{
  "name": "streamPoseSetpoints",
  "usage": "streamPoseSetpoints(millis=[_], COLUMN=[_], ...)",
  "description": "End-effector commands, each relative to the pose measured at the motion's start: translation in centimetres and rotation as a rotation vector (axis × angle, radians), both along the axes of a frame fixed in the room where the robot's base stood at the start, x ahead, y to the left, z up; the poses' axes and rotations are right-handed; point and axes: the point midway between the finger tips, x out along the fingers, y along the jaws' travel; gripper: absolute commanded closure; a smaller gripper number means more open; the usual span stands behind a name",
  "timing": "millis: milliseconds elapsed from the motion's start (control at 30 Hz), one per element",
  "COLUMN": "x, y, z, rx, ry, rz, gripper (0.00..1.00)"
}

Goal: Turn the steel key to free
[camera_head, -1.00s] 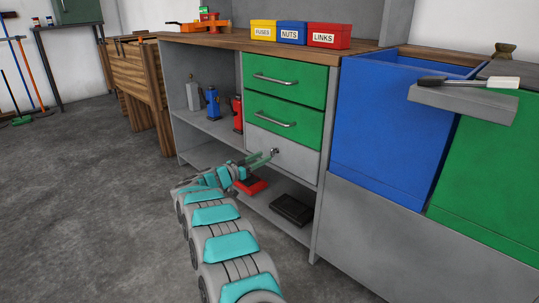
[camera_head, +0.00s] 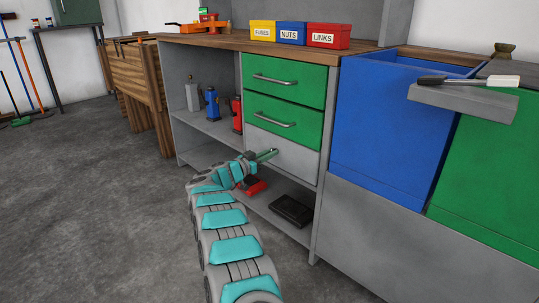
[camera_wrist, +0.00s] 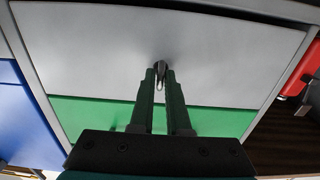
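The steel key (camera_wrist: 160,74) sticks out of the grey drawer front (camera_wrist: 130,50), near its edge with the green drawer. In the wrist view the two green fingers of my gripper (camera_wrist: 161,80) stand on either side of the key, with a narrow gap around it. The fingers look open and not clamped on it. In the head view my gripper (camera_head: 268,154) is at the upper part of the grey drawer (camera_head: 295,157) and covers the key there.
Two green drawers (camera_head: 290,89) with bar handles sit above the grey one. A red box (camera_head: 250,187) and a black box (camera_head: 291,211) lie on the low shelf.

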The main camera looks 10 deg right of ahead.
Motion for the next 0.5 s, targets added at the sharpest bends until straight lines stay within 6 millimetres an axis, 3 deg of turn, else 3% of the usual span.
streamPoseSetpoints(millis=[100, 500], x=[-0.01, -0.02], y=[0.01, 0.00], z=[-0.01, -0.04], rx=[0.000, 0.000], ry=[0.000, 0.000], rz=[0.000, 0.000], gripper=[1.00, 1.00])
